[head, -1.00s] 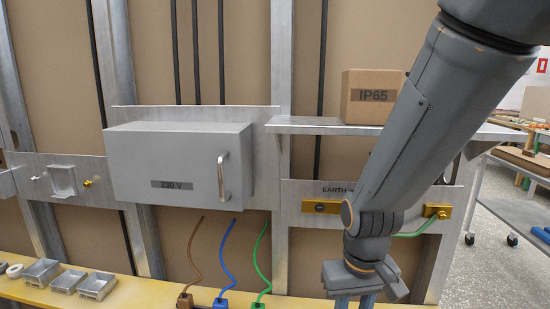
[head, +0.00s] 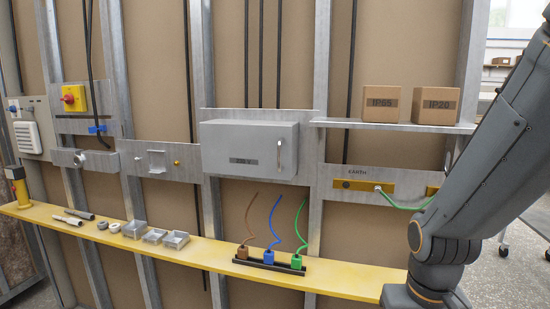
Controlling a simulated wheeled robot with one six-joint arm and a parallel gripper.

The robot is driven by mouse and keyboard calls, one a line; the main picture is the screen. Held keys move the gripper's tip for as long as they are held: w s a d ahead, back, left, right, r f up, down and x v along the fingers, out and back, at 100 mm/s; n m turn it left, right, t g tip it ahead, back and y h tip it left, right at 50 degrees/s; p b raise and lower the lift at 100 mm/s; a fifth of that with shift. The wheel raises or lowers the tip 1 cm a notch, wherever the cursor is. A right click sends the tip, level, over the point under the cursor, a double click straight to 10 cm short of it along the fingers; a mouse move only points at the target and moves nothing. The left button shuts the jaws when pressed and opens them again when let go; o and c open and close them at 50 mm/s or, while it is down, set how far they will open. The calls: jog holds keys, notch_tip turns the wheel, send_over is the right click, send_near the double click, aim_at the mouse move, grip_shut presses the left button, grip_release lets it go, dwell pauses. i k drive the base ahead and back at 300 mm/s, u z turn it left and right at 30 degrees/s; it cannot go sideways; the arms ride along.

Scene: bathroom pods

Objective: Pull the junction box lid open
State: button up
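The junction box lid (head: 247,151) is a grey closed front marked "230 V", on a metal plate in the middle of the head view. Its vertical silver handle (head: 281,155) is on the right side of the lid. My arm comes down the right side of the picture, well to the right of the box and apart from it. My gripper is out of view, below the bottom right of the frame.
A yellow shelf (head: 345,281) runs below the box, with brown, blue and green wires (head: 302,225) in a black holder and several metal boxes (head: 174,240). Cartons marked IP65 (head: 381,102) and IP20 (head: 436,104) stand on a ledge to the right. The space before the lid looks clear.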

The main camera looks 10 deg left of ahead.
aim_at(265, 150)
jog(key=k, duration=0.1)
jog(key=u, duration=1.05)
